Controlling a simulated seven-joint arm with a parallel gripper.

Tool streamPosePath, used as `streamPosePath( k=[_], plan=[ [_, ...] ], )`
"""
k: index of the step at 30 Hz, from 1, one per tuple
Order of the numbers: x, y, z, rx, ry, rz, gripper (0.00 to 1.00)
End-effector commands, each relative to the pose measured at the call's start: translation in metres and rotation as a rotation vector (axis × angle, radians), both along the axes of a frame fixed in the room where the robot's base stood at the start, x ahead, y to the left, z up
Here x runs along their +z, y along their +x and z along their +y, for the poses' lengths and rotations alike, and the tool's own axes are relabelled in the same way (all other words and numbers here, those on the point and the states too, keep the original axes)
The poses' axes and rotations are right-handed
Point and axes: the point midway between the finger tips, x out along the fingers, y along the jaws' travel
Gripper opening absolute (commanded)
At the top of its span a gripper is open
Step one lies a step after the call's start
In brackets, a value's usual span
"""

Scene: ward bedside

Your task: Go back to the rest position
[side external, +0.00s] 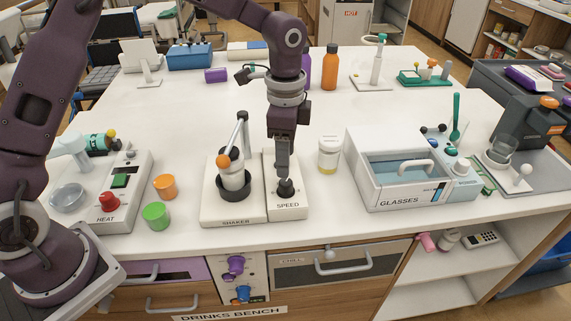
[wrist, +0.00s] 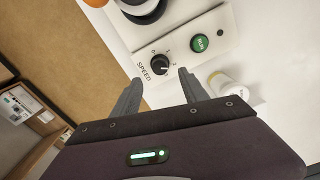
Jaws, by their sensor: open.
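My gripper (wrist: 158,88) is open and empty. In the wrist view its two fingers stand apart, with the black speed knob (wrist: 160,64) beyond and between them. In the side external view my gripper (side external: 284,172) points down just over the speed knob (side external: 286,188) on the white speed panel (side external: 289,212). I cannot tell whether the fingers touch the knob.
A yellow-and-white jar (side external: 329,154) stands close right of my gripper. The glasses box (side external: 385,193) is further right. Orange (side external: 165,186) and green (side external: 156,215) cups and the heat unit (side external: 112,210) are left. Purple and orange (side external: 330,68) bottles stand behind. The table middle is fairly clear.

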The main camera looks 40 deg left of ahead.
Motion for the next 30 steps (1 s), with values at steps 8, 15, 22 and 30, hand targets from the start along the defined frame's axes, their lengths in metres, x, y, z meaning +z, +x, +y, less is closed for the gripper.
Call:
streamPosePath(
  k=[8,15,22,30],
  plan=[
    [0.01,-0.004,0.003,0.018,0.005,-0.013,0.52],
    [0.115,-0.089,0.047,0.354,0.033,-0.2,0.52],
    [0.156,-0.215,0.08,0.81,-0.114,-0.388,0.52],
    [0.142,-0.27,0.084,1.027,-0.259,-0.444,0.52]
  ],
)
